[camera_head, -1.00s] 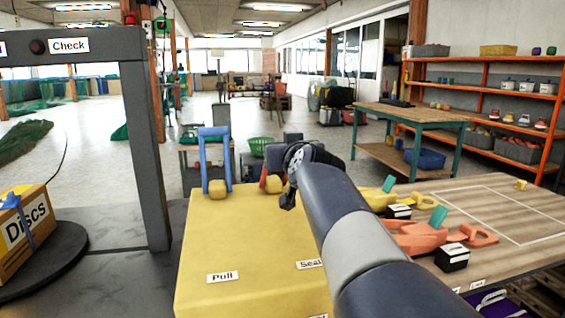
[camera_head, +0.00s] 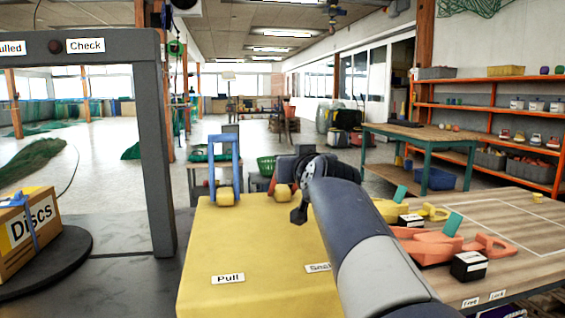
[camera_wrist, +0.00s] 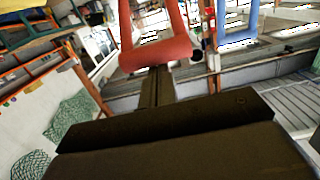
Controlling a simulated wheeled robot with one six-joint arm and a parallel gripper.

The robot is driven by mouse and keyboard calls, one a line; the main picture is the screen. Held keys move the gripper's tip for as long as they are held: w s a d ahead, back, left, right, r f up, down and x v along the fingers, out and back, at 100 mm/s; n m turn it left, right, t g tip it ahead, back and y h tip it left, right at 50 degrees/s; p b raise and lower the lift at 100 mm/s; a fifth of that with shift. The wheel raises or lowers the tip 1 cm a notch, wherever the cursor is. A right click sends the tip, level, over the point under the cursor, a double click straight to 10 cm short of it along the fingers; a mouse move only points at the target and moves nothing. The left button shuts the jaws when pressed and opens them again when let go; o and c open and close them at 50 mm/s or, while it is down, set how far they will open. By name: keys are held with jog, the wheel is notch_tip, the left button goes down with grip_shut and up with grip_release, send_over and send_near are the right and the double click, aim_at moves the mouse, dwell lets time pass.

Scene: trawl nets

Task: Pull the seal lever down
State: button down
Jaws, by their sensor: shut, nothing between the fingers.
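A yellow box (camera_head: 250,240) stands in front of me, with a label reading Pull and a partly covered label (camera_head: 318,267) that seems to read Seal. The red seal lever (camera_head: 284,190) is at its far edge, mostly hidden behind my arm in the head view. In the wrist view its red U-shaped handle (camera_wrist: 155,54) is at the top centre. A blue lever (camera_head: 236,165) stands upright to its left, and also shows in the wrist view (camera_wrist: 238,22). My gripper (camera_head: 298,214) is shut and empty. In the wrist view its fingers (camera_wrist: 157,82) reach the handle's crossbar; I cannot tell whether they touch.
A wooden table (camera_head: 500,225) with orange and yellow parts and small black boxes adjoins the yellow box on the right. A grey frame (camera_head: 158,150) labelled Check and a Discs carton (camera_head: 28,235) on a round dark plate are on the left.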

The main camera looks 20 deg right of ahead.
jog(key=shift+f, duration=0.4)
